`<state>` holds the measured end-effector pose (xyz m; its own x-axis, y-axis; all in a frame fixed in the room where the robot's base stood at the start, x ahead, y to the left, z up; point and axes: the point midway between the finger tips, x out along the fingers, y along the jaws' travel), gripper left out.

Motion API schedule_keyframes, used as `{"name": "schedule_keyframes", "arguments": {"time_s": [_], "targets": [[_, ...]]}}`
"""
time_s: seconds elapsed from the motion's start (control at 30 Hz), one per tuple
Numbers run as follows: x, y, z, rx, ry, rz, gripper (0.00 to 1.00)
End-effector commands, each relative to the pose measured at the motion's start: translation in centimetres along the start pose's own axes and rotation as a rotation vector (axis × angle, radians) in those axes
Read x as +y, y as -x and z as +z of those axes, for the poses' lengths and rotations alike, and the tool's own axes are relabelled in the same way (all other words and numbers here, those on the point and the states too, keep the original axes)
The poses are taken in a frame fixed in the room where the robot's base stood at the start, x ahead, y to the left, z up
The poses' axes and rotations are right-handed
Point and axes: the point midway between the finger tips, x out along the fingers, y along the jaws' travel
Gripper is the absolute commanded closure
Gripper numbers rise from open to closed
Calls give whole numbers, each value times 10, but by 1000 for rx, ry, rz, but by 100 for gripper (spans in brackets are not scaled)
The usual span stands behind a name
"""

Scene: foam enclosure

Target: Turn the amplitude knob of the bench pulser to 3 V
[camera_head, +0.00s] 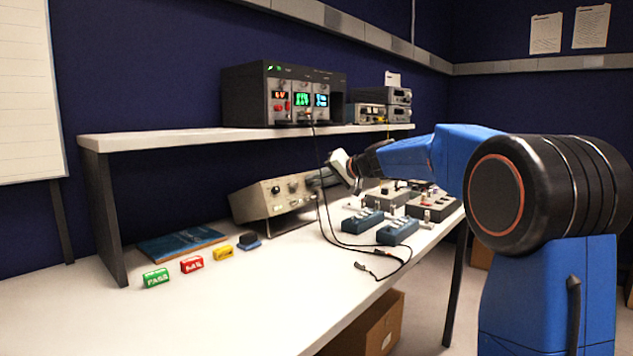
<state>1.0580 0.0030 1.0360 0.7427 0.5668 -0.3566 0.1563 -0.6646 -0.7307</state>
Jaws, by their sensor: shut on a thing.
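The bench pulser appears to be the beige box (262,203) standing tilted on the white bench below the shelf. Its front panel carries dark knobs and small controls, too small to read. My gripper (322,180) reaches in from the right, at the right end of the pulser's front panel. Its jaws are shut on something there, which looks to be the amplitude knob. The fingers hide that knob and its scale, so its setting cannot be read.
The shelf (170,138) with a lit power supply (258,95) hangs above the pulser. Black cables (326,215) drop beside my gripper to the bench. Blue boxes (397,231) stand to the right. Coloured blocks (192,264) and a blue book (180,243) lie left.

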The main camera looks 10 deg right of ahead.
Motion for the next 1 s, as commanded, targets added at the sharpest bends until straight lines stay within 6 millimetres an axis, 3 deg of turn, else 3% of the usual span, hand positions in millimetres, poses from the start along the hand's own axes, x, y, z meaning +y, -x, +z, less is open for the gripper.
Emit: {"name": "schedule_keyframes", "arguments": {"time_s": [0.6, 1.0], "targets": [[1, 0, 0, 17, -545, -1, 100], [1, 0, 1, 22, -723, -2, 100]]}}
